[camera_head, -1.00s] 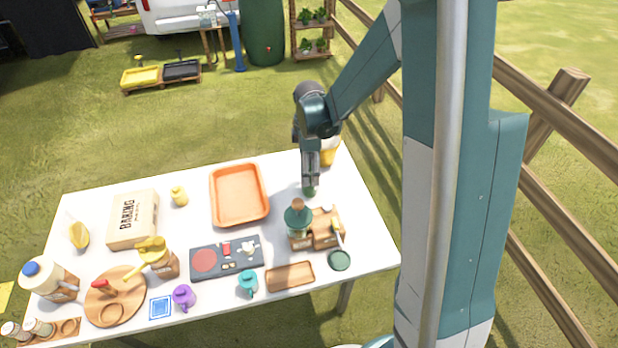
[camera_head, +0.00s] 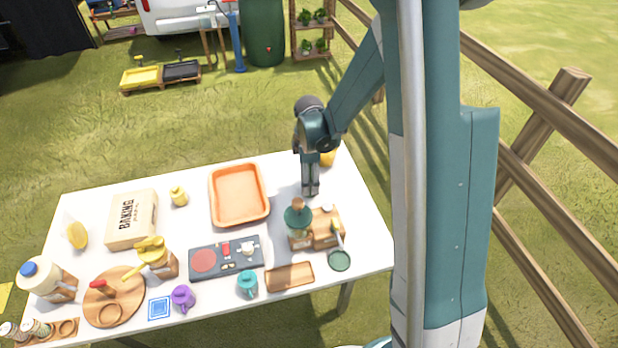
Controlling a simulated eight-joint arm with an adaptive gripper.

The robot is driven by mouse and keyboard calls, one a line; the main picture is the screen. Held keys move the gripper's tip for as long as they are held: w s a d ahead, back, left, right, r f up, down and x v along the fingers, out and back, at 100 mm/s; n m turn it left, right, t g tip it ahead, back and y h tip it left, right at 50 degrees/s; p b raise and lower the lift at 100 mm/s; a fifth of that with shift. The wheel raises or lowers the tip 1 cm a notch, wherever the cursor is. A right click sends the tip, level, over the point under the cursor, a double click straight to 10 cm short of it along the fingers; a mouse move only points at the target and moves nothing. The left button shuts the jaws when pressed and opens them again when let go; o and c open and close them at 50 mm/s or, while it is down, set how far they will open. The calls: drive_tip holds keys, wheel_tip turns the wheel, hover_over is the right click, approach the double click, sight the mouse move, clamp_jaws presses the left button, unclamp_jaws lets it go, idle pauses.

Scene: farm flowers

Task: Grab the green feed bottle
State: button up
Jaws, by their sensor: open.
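My gripper (camera_head: 310,191) points straight down over the back right of the white table, its fingers low near the tabletop. It is open. A small green thing, possibly the green feed bottle, showed at the fingertips earlier; now the gripper hides it, and I cannot tell whether it is between the fingers. A larger green bottle (camera_head: 297,217) with a brown top stands upright just in front of the gripper, by a wooden holder (camera_head: 327,226). A yellow-based container (camera_head: 328,158) is partly hidden behind the gripper.
An orange tray (camera_head: 239,222) lies left of the gripper. A dark board (camera_head: 205,272), a teal mug (camera_head: 247,282), a wooden tray (camera_head: 289,282) and a round green dish (camera_head: 340,260) lie nearer. The table's right side is clear. A wooden fence (camera_head: 538,142) stands right.

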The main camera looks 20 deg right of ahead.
idle(0.3)
drive_tip(key=c, duration=1.3)
drive_tip(key=shift+r, duration=0.1)
drive_tip(key=shift+r+p, duration=0.6)
drive_tip(key=shift+r, duration=4.35)
